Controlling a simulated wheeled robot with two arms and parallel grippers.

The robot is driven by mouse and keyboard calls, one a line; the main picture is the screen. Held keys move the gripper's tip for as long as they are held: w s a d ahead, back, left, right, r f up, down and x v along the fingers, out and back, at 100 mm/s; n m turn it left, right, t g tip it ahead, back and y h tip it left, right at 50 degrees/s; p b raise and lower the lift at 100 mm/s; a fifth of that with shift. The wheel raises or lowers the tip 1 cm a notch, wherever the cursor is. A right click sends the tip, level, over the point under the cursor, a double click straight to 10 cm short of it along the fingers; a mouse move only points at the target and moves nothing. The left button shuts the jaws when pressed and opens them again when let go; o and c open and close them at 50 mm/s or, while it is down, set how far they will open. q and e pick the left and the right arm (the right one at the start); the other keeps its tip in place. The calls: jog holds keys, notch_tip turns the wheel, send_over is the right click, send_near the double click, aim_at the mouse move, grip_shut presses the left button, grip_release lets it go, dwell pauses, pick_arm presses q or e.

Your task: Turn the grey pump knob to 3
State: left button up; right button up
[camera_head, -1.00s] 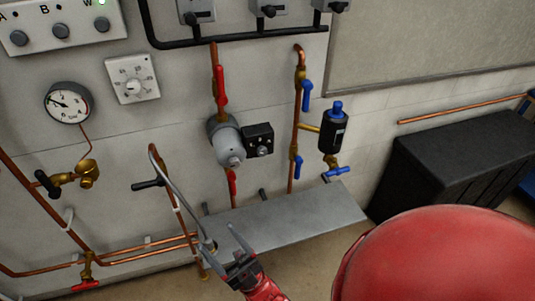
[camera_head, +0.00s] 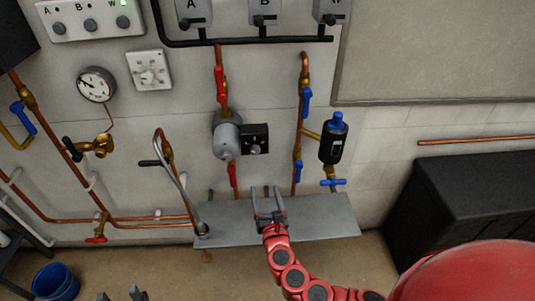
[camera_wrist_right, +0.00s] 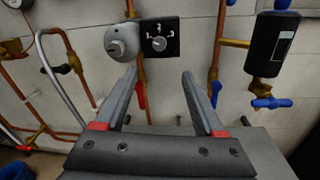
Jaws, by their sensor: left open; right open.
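The grey pump (camera_head: 228,137) sits on a vertical copper pipe on the wall, between red-handled valves. On its right is a black box (camera_head: 250,132) with the small grey knob (camera_head: 254,149). In the right wrist view the knob (camera_wrist_right: 159,44) shows on the black face below white marks that look like 1, 2 and 3; its exact setting is too small to read. My right gripper (camera_head: 269,196) is open and empty, below the pump and in front of the grey shelf, touching nothing visible. My left gripper (camera_head: 122,293) is open at the bottom edge, only its fingertips showing.
The grey shelf (camera_head: 325,215) juts out below the pump. A curved hose (camera_head: 176,181) rises on its left. A black cylinder (camera_head: 333,141) with blue valves is right of the pump. A blue bucket (camera_head: 55,281) stands at lower left, and a black chest (camera_head: 470,190) at right.

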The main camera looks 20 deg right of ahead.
jog(key=p, duration=0.2)
send_near(256, 152)
jog(key=w, duration=0.3)
jog(key=w+d+b, duration=0.1)
jog(key=w, duration=0.3)
jog(key=shift+d, duration=0.2)
jog(key=shift+w+d, duration=0.1)
jog(key=shift+w, duration=0.9)
grip_shut()
